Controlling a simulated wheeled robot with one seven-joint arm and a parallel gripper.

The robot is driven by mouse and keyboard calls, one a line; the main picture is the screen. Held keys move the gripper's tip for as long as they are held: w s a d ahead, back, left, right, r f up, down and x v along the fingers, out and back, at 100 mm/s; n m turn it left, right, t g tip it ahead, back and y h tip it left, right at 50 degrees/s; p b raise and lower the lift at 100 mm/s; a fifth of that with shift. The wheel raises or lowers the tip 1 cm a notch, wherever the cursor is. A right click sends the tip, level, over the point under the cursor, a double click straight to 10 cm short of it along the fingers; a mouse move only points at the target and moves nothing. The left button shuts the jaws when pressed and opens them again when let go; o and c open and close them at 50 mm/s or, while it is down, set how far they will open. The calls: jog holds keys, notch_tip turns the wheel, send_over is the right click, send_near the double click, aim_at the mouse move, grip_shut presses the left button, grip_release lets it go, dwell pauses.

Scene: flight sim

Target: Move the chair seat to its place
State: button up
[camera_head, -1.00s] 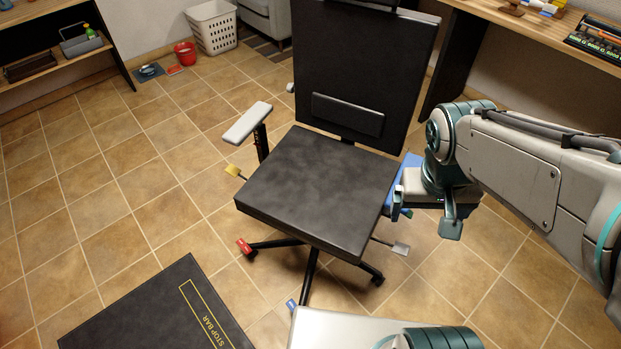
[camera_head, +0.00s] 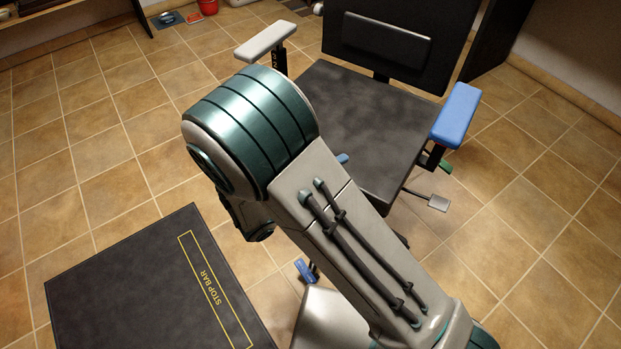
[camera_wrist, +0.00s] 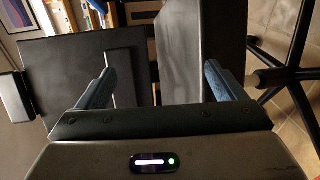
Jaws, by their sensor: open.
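The chair seat (camera_head: 365,125) is a flat dark square pad on the office chair, in front of the dark backrest (camera_head: 395,45). My arm hides its near left part in the head view. In the wrist view, the seat (camera_wrist: 182,60) shows edge-on as a dark slab, and the backrest (camera_wrist: 75,70) stands left of it. My gripper (camera_wrist: 159,69) is open, with its two blue-grey fingers apart. The right finger overlaps the seat's side in the picture; I cannot tell whether it touches. The head view does not clearly show my gripper.
A white armrest (camera_head: 266,44) stands left of the seat and a blue armrest (camera_head: 455,115) right. A grey paddle lever (camera_head: 438,203) sticks out below. A dark board marked STOP BAR (camera_head: 130,285) lies at the lower left.

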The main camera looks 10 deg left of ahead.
jog(key=s+a+f+n+t+y+b, duration=0.35)
jog(key=a+f+n+t+y, duration=0.2)
jog(key=a+f, duration=0.45)
jog(key=shift+m+g+y, duration=0.25)
jog(key=shift+m+y, duration=0.1)
jog(key=shift+y, duration=0.1)
jog(key=w+b, duration=0.1)
jog(key=w, duration=0.3)
jog(key=w+d+b, duration=0.1)
jog(key=w, duration=0.4)
jog(key=w+d, duration=0.1)
jog(key=w, duration=0.3)
jog(key=shift+w+d+f+b, duration=0.1)
jog(key=shift+w+d+b, duration=0.15)
jog(key=shift+b, duration=0.15)
